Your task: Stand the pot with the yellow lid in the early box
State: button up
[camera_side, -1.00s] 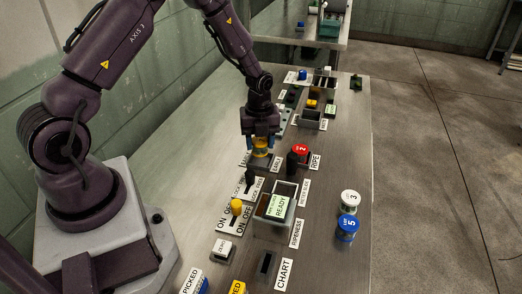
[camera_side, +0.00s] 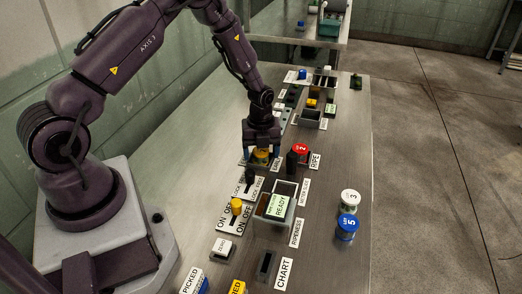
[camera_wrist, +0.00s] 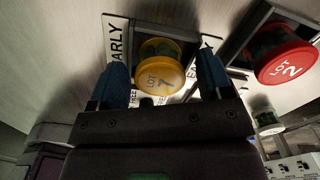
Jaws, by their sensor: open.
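The pot with the yellow lid (camera_wrist: 160,80), marked LOT 7, appears within the dark square opening of the early box (camera_wrist: 184,37). The EARLY label (camera_wrist: 115,45) is beside that box. In the wrist view the two blue fingers of my gripper (camera_wrist: 163,80) are open, one on each side of the yellow lid, with a gap on both sides. In the side view my gripper (camera_side: 261,152) is low over the yellow-lidded pot (camera_side: 261,155). The pot's base is hidden, so I cannot see its contact with the box floor.
The white-lidded pot (camera_side: 349,198) and blue-lidded pot (camera_side: 347,226) stand near the table's right edge.

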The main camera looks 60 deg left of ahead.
notch_tip(320, 180, up, 12)
notch_tip(320, 180, up, 9)
jog(key=n+t, duration=0.1)
jog(key=n, duration=0.3)
send_over(261, 150)
jog(key=s+d, duration=0.2)
jog(key=d, duration=0.1)
jog(key=s+d+r+n+t, duration=0.2)
jog(key=s+d+r+n, duration=0.2)
jog(key=s+n, duration=0.5)
jog(key=s+d+r+n+t, duration=0.2)
jog(key=s+d+r+n, duration=0.3)
jog(key=s+r+n, duration=0.3)
jog(key=shift+s+d+r+n+t, duration=0.2)
jog(key=shift+s+r+n+t, duration=0.15)
jog(key=shift+s+n, duration=0.35)
